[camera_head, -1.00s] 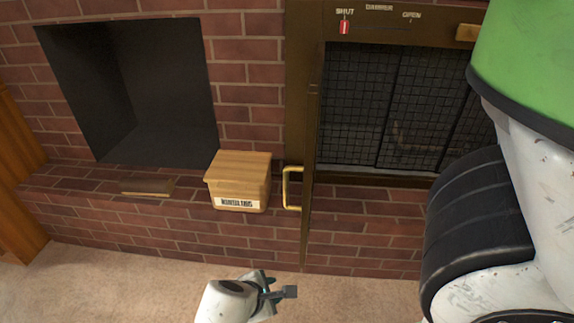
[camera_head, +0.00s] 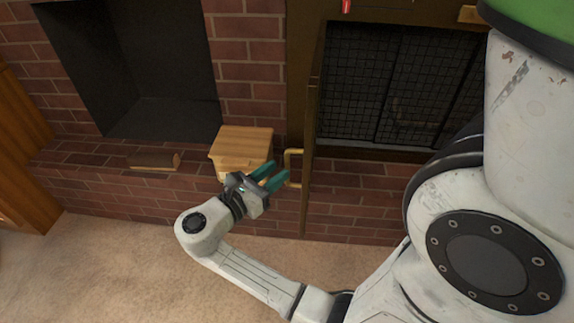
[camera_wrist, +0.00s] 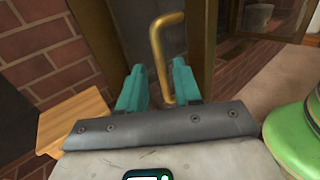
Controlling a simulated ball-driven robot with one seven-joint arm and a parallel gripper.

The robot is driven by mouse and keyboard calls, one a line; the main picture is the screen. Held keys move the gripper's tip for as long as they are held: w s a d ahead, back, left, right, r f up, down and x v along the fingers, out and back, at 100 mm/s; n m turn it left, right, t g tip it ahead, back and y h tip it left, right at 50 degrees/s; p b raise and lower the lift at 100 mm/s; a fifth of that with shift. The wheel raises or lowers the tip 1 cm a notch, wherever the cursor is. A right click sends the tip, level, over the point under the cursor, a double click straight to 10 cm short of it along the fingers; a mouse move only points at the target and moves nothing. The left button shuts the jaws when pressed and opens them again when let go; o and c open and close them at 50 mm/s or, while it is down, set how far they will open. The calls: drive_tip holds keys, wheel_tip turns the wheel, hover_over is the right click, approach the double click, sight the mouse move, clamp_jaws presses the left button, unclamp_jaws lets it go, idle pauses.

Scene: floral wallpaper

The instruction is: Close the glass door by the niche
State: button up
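The glass door (camera_head: 312,130) stands swung out from the brass-framed fireplace opening and shows nearly edge-on in the head view. Its brass handle (camera_head: 288,168) is on the left side of the door. In the wrist view the handle (camera_wrist: 160,58) rises ahead, its lower part between the two teal fingers in the picture. My gripper (camera_head: 276,176) is open, with its fingertips just left of the handle; it also shows in the wrist view (camera_wrist: 158,85). I cannot tell whether a finger touches the handle. The niche (camera_head: 170,75) is the dark recess at the left.
A wooden box (camera_head: 240,146) sits on the brick ledge (camera_head: 90,180) left of the handle, partly behind my gripper. A small log (camera_head: 155,161) lies before the niche. A black mesh screen (camera_head: 385,90) is in the fireplace. Carpet (camera_head: 110,265) in front is clear.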

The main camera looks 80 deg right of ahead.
sight(287, 183)
drive_tip(key=shift+b+x, duration=0.4)
drive_tip(key=shift+x, duration=2.05)
clamp_jaws()
